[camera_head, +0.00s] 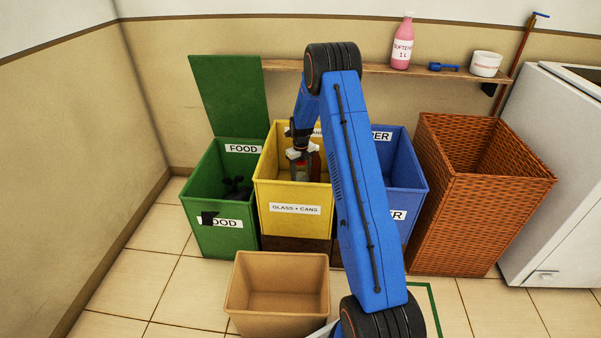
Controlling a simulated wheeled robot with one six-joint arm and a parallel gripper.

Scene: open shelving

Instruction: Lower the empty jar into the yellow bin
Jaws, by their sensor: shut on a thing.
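The yellow bin (268,208), labelled "GLASS + CANS", stands between a green bin and a blue bin. My gripper (303,165) points down over the bin's opening, in front of its back wall. It is shut on the jar (315,161), of which only a small reddish, glassy part shows beside the fingers. My arm hides the right side of the yellow bin and part of the jar. I cannot tell exactly how deep the jar is below the rim.
The green FOOD bin (212,185), lid up, holds dark scraps. The blue bin (410,180) is right, then a wicker basket (480,215) and a white appliance (560,190). An empty tan box (255,315) stands in front. A shelf (440,74) holds a pink bottle (402,42).

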